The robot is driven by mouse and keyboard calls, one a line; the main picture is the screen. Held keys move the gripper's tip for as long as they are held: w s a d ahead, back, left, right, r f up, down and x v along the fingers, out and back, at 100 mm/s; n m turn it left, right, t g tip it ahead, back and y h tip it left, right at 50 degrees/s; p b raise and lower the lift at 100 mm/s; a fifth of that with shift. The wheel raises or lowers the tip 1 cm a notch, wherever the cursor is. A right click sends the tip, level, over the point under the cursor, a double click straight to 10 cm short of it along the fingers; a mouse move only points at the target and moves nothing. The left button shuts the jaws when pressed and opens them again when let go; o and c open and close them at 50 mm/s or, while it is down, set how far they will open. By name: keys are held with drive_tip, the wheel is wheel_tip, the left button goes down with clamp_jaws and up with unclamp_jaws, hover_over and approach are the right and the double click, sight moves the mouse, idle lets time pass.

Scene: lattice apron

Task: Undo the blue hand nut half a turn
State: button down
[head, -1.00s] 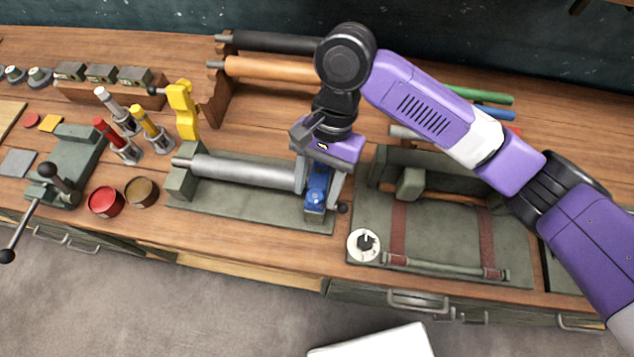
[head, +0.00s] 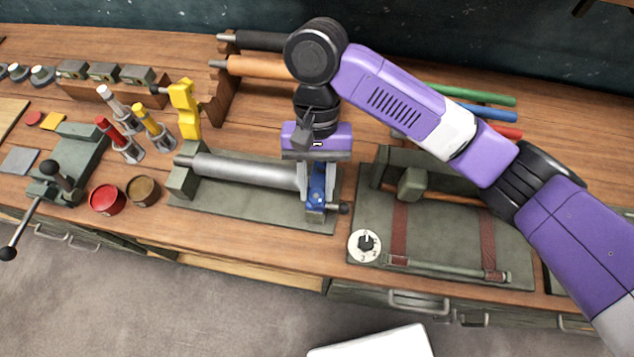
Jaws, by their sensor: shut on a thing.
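The blue hand nut (head: 316,198) sits at the right end of a fixture that carries a grey metal roller (head: 245,171) on a green base plate (head: 250,211). My gripper (head: 317,190) reaches down over it from above, shut on the nut. The jaws and the purple gripper body hide part of the nut and the roller's right end. A small dark knob (head: 344,208) shows just right of the nut.
A yellow clamp (head: 184,108), red can (head: 107,200) and brown can (head: 143,190) are to the left. Coloured rods lie behind.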

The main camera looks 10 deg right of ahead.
drive_tip(key=c, duration=1)
unclamp_jaws()
drive_tip(key=shift+c, duration=0.2)
drive_tip(key=shift+w, duration=0.1)
drive_tip(key=v, duration=0.7)
drive_tip(key=shift+r+b, duration=0.3)
drive_tip(key=shift+r, duration=0.05)
drive_tip(key=shift+w+d, duration=0.1)
